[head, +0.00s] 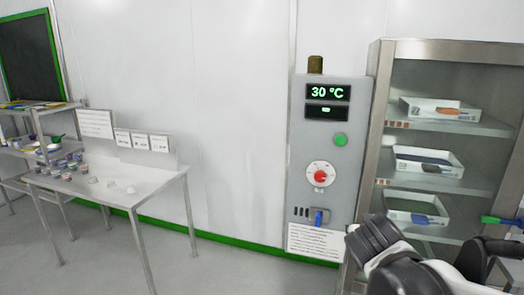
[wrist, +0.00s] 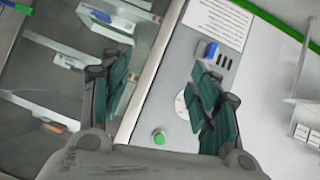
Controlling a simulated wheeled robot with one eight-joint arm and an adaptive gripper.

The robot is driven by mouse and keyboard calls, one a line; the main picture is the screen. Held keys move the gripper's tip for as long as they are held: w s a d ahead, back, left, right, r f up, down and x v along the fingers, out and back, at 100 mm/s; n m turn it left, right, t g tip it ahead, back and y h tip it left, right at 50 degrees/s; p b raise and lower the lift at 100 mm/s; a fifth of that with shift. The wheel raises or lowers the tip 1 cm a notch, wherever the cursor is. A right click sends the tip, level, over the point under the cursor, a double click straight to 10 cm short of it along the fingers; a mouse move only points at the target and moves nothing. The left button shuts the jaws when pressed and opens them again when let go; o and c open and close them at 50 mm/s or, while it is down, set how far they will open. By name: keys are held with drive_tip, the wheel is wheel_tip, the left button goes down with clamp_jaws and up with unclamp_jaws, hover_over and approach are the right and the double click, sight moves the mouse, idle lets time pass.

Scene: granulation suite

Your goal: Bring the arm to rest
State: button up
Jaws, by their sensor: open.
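My arm (head: 400,262) reaches in from the bottom right of the head view, in front of the lower part of the open cabinet. My gripper (wrist: 160,98) shows in the wrist view with its two green-padded fingers wide apart and nothing between them. Beyond the fingers are the cabinet's edge and the grey control panel (head: 326,145). The right finger partly hides the dial (wrist: 182,104) in the wrist view. I cannot make out the fingertips clearly in the head view.
The panel has a 30 °C display (head: 328,92), a green button (head: 340,140), a red-centred dial (head: 320,176) and a blue switch (head: 319,217). The steel cabinet (head: 377,130) holds trays on shelves. A table (head: 150,188) with small containers stands left; floor between is clear.

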drive_tip(key=s+a+f+n+g+y, duration=0.1)
drive_tip(key=s+a+f+y, duration=0.1)
drive_tip(key=s, duration=0.6)
drive_tip(key=s+a+f+n+g+y, duration=0.1)
drive_tip(key=s+a+f+g+y, duration=0.1)
drive_tip(key=s, duration=0.6)
drive_tip(key=shift+s+a+f+n+y, duration=0.3)
drive_tip(key=shift+s+a+y, duration=0.15)
drive_tip(key=shift+a, duration=0.3)
idle(0.5)
